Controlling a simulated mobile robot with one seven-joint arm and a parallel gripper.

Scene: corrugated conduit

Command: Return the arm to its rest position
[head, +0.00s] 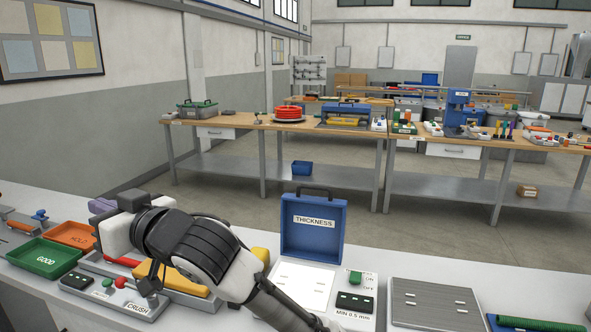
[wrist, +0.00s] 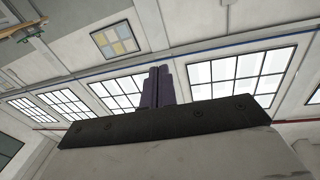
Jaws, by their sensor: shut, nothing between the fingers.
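My arm reaches across the near bench in the head view, bent, with its wrist at the left of the picture. My gripper (head: 102,205) points away to the left, and its purple fingers show only in part. In the wrist view the two purple fingers (wrist: 158,88) stand side by side, closed together with nothing between them. The gripper appears above the bench and touches nothing that I can see.
Below and beside my arm lie a green tray marked GOOD (head: 44,259), an orange tray (head: 72,235) and a grey CRUSH fixture (head: 128,300). An open blue THICKNESS case (head: 313,245) stands right of my arm. A grey slotted plate (head: 434,304) lies farther right. Long workbenches stand beyond the aisle.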

